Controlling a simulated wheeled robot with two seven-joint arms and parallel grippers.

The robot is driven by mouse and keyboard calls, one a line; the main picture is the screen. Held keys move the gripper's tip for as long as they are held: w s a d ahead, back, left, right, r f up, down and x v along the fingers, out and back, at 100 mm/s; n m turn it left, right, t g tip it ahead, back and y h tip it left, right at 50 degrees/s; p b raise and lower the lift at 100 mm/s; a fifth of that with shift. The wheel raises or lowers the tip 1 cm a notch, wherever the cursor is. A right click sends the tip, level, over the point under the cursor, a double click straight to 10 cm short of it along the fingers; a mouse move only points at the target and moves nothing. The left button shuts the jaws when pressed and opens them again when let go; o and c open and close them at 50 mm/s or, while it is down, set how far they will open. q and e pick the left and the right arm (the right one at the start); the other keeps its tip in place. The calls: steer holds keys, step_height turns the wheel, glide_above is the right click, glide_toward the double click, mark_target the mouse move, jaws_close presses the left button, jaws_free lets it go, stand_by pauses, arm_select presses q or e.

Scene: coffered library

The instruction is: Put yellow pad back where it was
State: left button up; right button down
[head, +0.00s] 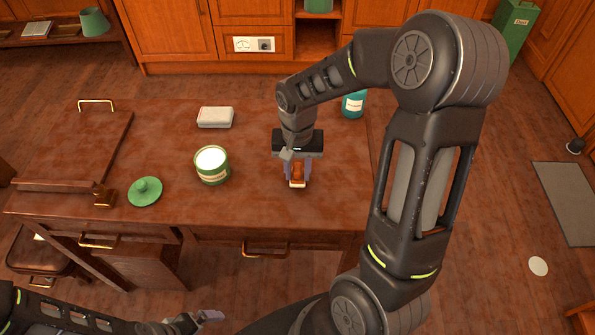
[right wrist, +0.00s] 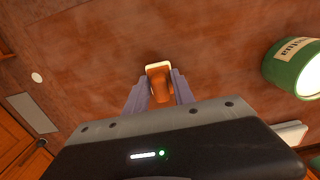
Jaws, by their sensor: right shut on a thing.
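My right gripper (head: 297,183) is over the right part of the brown desk (head: 255,195). It is shut on a small orange-brown piece with a pale yellow edge (head: 297,173), likely the yellow pad. In the right wrist view, the pad (right wrist: 159,82) sits between the two grey fingers (right wrist: 159,95), its pale end past the tips. I cannot tell whether it touches the desk top. My left gripper (head: 208,317) is low at the bottom edge, in front of the desk and away from the pad; its jaw opening is unclear.
A green open tin (head: 211,177) with white contents stands left of my right gripper; a green knobbed lid (head: 145,191) lies further left. A whitish block (head: 215,117) lies behind the tin. A teal bottle (head: 353,105) stands at the back right. The desk front is clear.

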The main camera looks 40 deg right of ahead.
mark_target(297, 169)
steer(key=shift+f, duration=0.35)
steer(key=shift+f, duration=0.15)
steer(key=c, duration=1.1)
jaws_free()
steer(key=shift+o, duration=0.2)
step_height(297, 169, up, 12)
